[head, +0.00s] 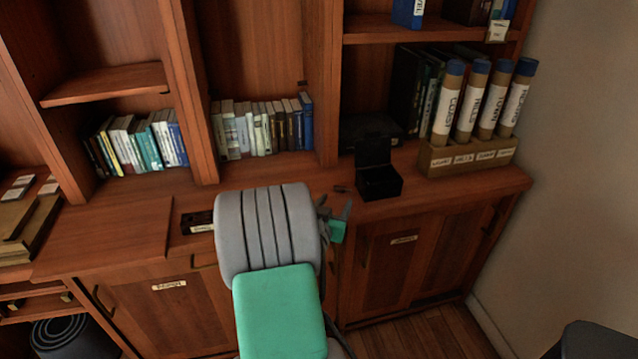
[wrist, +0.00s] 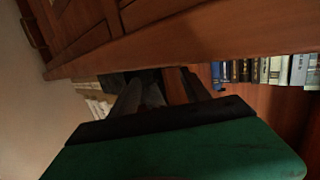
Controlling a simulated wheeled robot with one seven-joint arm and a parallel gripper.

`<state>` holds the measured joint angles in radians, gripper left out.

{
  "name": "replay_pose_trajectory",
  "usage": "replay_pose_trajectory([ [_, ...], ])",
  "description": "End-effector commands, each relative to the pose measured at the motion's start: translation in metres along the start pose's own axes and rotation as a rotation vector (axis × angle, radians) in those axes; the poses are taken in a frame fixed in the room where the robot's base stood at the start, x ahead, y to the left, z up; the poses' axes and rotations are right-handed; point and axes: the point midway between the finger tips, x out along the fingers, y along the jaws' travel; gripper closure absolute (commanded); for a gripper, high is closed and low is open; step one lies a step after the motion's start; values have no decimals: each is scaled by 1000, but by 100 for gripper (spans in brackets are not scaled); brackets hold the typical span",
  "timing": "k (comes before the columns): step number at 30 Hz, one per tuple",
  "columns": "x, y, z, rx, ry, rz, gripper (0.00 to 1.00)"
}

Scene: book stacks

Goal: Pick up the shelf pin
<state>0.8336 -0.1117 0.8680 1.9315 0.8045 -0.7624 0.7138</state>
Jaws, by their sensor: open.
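The likely shelf pin (head: 341,188) is a very small dark piece lying on the wooden counter, just left of an open black box. A small dark speck (wrist: 218,87) in the wrist view, near the books, may be the same piece; I cannot be sure. My gripper (head: 335,207) is open at the counter's front edge, just in front of the piece and apart from it. Its dark fingers also show in the wrist view (wrist: 160,88), with nothing seen between them. My grey and green arm hides part of the counter front.
The black box (head: 380,183) stands close right of the piece. A wooden holder (head: 462,160) with labelled tubes is farther right. Books (head: 262,128) stand in the bay behind, beside an upright divider (head: 328,110). A dark labelled tray (head: 198,222) lies left of my arm.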

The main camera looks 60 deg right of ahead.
Motion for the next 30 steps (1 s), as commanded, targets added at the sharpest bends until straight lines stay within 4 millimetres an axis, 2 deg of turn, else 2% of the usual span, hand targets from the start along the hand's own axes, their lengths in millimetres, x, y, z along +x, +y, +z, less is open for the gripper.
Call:
replay_pose_trajectory([
  [5, 14, -1, 0, 0, -2, -1, 44],
  [17, 73, -9, 0, -1, -2, -15, 44],
  [24, 76, -9, 1, -2, -1, -15, 44],
  [30, 76, -8, 0, -2, -1, -13, 61],
])
